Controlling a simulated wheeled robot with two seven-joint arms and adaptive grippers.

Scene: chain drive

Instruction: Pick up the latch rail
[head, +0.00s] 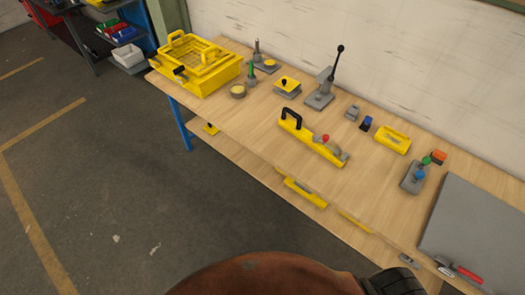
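The latch rail appears to be the long yellow bar (311,140) lying on the wooden bench top near its front edge in the head view. Neither of my grippers shows in this view.
The bench top (225,110) also bears a yellow basket-like fixture (200,70), a grey lever press (320,95), a yellow block (393,140), a grey button box (412,178) and a grey mat (470,228). A lower shelf (262,172) holds yellow parts. Floor in front is open.

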